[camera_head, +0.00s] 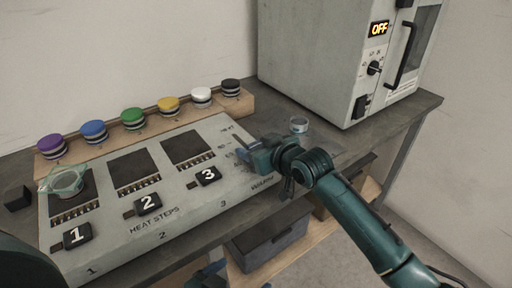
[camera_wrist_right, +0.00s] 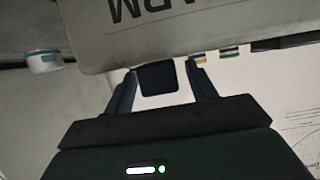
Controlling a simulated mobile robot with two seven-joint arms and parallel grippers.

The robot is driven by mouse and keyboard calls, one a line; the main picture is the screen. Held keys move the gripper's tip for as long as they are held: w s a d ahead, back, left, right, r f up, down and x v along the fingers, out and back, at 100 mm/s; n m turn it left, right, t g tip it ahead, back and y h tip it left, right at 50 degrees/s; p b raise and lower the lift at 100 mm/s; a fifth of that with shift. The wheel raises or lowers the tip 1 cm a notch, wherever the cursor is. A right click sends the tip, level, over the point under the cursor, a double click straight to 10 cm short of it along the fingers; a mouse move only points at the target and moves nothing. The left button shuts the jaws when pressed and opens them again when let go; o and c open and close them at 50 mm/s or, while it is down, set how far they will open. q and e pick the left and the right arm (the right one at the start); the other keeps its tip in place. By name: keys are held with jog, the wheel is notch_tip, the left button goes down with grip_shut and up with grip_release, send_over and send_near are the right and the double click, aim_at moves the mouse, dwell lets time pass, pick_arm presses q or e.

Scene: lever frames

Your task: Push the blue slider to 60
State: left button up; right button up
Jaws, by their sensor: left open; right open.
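My right gripper (camera_head: 245,153) is over the right end of the pale control panel (camera_head: 215,210), and its fingers show apart in the right wrist view (camera_wrist_right: 160,88). A dark square piece (camera_wrist_right: 158,78) shows between those fingers; I cannot tell whether they touch it. Lettering ending in "ARM" is on the panel edge there. I cannot make out a blue slider; the right gripper and forearm hide part of the panel's right end. My left gripper (camera_head: 207,274) is low at the bottom edge, in front of the bench, mostly cut off, open.
Several capped jars, including a blue one (camera_head: 93,130), stand in a wooden rack (camera_head: 150,128) behind the panel. A glass dish (camera_head: 65,182) sits at station 1. A small round container (camera_head: 299,125) stands right of the panel. A grey oven (camera_head: 320,60) reading OFF stands behind.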

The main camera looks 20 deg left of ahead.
jog(key=shift+c, duration=0.5)
grip_shut()
